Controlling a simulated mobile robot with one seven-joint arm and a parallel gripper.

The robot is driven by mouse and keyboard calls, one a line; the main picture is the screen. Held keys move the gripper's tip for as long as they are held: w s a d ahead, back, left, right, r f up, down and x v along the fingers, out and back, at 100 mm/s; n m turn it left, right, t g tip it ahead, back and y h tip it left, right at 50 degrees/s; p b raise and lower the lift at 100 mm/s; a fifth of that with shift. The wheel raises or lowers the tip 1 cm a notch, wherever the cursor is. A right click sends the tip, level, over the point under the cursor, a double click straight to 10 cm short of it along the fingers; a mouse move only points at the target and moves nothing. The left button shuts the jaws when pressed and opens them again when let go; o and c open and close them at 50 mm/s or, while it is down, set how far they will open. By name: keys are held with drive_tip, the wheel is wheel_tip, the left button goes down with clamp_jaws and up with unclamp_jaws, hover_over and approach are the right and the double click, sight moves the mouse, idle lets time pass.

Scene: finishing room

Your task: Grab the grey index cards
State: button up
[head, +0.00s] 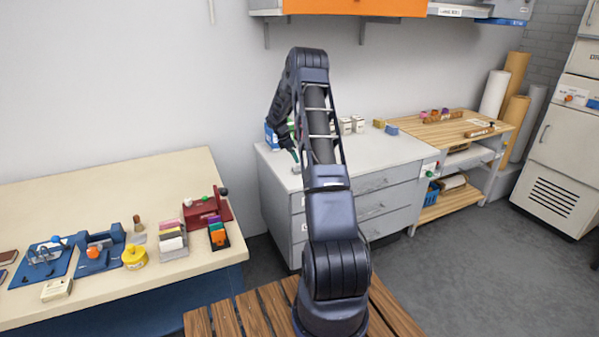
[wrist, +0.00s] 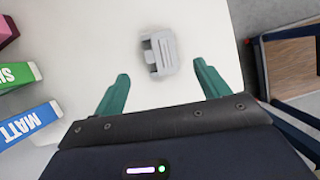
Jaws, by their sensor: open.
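In the wrist view a small grey, notched piece (wrist: 162,53) lies on the white cabinet top (wrist: 95,45); it is the only grey thing there that could be the grey index cards, but I cannot make out separate cards. My gripper (wrist: 161,72) is open, with its green fingers apart and nothing between them. The grey piece lies just beyond the fingertips, roughly centred between them. In the head view my gripper (head: 294,156) is low over the left part of the cabinet top, partly hidden by my arm.
Pink (wrist: 8,27), green (wrist: 18,76) and blue (wrist: 30,122) boxes stand left of my gripper. A cream table (head: 110,195) with tools is at the left.

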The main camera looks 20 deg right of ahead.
sight(299, 168)
drive_tip(key=shift+x, duration=3.9)
drive_tip(key=c, duration=1.1)
drive_tip(key=shift+o, duration=0.2)
drive_tip(key=shift+r, duration=0.1)
